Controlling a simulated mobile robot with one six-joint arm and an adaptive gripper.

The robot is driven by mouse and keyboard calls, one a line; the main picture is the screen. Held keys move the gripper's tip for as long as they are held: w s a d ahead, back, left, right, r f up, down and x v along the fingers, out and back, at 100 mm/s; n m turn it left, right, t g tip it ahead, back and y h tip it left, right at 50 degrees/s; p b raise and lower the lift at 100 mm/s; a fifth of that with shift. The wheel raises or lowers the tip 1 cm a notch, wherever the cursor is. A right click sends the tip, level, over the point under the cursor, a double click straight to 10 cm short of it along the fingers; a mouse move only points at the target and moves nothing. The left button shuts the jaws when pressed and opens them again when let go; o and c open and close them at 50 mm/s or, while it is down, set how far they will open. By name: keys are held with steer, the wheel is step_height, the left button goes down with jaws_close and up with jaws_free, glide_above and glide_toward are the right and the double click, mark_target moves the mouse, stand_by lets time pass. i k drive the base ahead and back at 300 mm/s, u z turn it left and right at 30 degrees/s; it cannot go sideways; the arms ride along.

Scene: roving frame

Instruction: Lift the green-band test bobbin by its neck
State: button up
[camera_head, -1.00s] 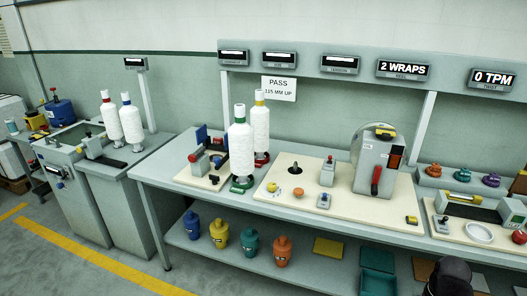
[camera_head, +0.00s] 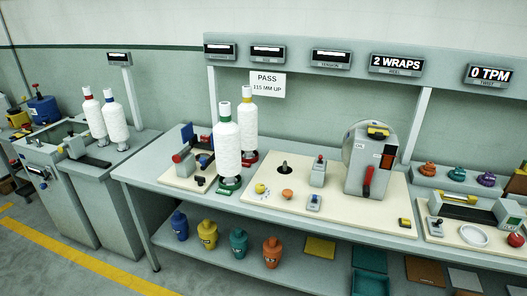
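The green-band test bobbin (camera_head: 228,150) stands upright on a green base near the front edge of the long bench, left of the middle of the head view. It is a tall white bobbin with a green band at its narrow neck. A yellow-band bobbin (camera_head: 248,123) stands close behind it to the right, on a red base, and is partly hidden by it. My gripper is not in the head view. Nothing visible touches the green-band bobbin's neck.
Red-band (camera_head: 94,116) and blue-band (camera_head: 114,120) bobbins stand on the left bench. A cream board (camera_head: 330,203) right of the green-band bobbin carries small parts and a grey reel machine (camera_head: 370,165). A "PASS 115 MM UP" sign (camera_head: 267,85) hangs behind. Several coloured jars (camera_head: 239,243) stand on the lower shelf.

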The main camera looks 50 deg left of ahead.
mark_target(226, 137)
steer(key=z, duration=1.1)
steer(key=k, duration=2.35)
steer(key=u, duration=1.05)
